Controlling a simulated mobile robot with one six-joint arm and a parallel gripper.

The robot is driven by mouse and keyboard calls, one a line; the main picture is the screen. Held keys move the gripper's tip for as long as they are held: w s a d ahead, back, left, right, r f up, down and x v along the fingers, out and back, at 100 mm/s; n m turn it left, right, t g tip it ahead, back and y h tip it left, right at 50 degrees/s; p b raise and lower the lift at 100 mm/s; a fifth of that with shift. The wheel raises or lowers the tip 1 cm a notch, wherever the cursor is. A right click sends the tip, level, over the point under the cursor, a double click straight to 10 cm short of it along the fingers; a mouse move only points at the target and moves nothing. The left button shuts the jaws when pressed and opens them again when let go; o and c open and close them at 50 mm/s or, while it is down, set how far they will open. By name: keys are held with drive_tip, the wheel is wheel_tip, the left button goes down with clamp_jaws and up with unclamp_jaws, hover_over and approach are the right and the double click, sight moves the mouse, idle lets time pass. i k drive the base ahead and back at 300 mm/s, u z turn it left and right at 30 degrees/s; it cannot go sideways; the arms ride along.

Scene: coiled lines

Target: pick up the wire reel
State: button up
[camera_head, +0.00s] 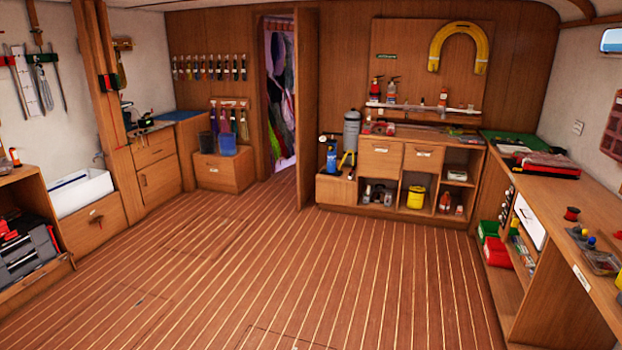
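A small reel (572,214), dark red with a dark middle, stands on the wooden bench along the right wall in the head view. It looks like the wire reel, though it is too small to make out any wire on it. It stands apart from the things around it, near the inner edge of the bench top. My gripper is not in view, so I cannot see whether it is open or shut.
The right bench (560,192) also holds a red case (545,165) behind the reel and a clear tray (603,262) in front. An open white drawer front (528,221) shows. The planked floor (300,280) is clear.

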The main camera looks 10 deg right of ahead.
sight(571, 214)
drive_tip(key=z, duration=0.05)
drive_tip(key=i, duration=1.75)
drive_tip(key=z, duration=0.5)
drive_tip(key=i, duration=0.8)
drive_tip(key=z, duration=0.65)
drive_tip(key=i, duration=1)
drive_tip(key=z, duration=0.4)
